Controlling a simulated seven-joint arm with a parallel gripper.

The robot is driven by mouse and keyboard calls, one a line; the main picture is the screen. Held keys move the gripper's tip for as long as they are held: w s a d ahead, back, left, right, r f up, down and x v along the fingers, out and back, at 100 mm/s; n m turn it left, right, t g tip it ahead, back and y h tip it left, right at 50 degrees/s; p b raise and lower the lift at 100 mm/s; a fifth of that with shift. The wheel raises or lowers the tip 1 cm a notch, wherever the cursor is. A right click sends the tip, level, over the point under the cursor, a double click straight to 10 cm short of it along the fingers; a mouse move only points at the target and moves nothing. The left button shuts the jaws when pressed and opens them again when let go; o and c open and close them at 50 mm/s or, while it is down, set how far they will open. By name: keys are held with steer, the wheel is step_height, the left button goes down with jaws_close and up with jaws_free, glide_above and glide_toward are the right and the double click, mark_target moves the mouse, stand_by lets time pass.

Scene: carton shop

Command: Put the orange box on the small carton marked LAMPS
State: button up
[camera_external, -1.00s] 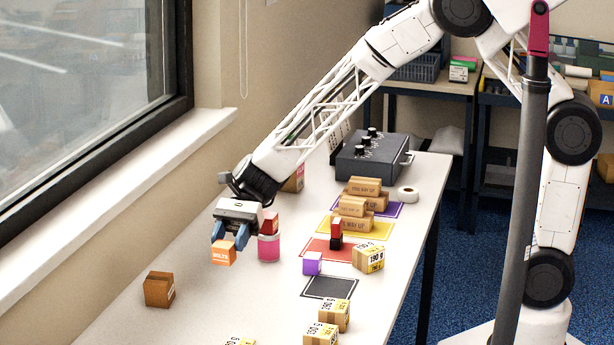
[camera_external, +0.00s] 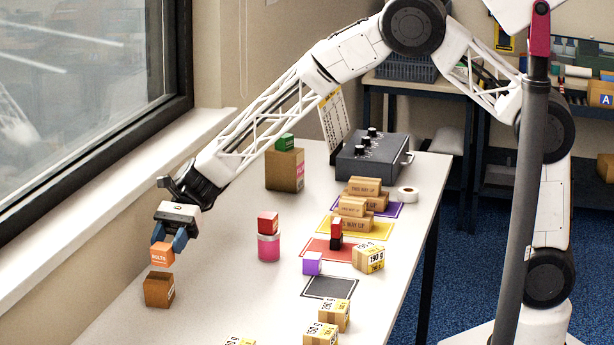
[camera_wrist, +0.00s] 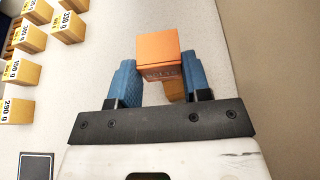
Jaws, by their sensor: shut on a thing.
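My gripper (camera_external: 170,240) is shut on the orange box (camera_external: 162,254), which is marked BOLTS. The orange box also shows between the blue fingers in the wrist view (camera_wrist: 158,47). A small brown carton (camera_external: 158,291) stands on the table just below the held box, with a little gap between them in the external view. A part of it shows under the orange box in the wrist view (camera_wrist: 176,90). I cannot read its marking. Another brown carton (camera_external: 284,172), taller, stands farther back with a green box (camera_external: 285,143) on it.
A pink tin (camera_external: 268,247) with a red box (camera_external: 267,222) on it stands to the right. Several yellow-labelled weight cartons (camera_external: 334,313), a purple box (camera_external: 312,263) and coloured mats (camera_external: 330,287) lie farther right. The window sill (camera_external: 95,225) runs along the left.

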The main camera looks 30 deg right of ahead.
mark_target(162, 256)
steer(key=shift+w+a, duration=0.25)
steer(key=shift+a, duration=0.15)
steer(key=shift+a, duration=0.1)
steer(key=shift+w+a+f, duration=0.1)
steer(key=shift+w+a, duration=0.1)
steer(key=shift+f, duration=1.75)
steer(key=o, duration=1)
steer(key=shift+f, duration=0.1)
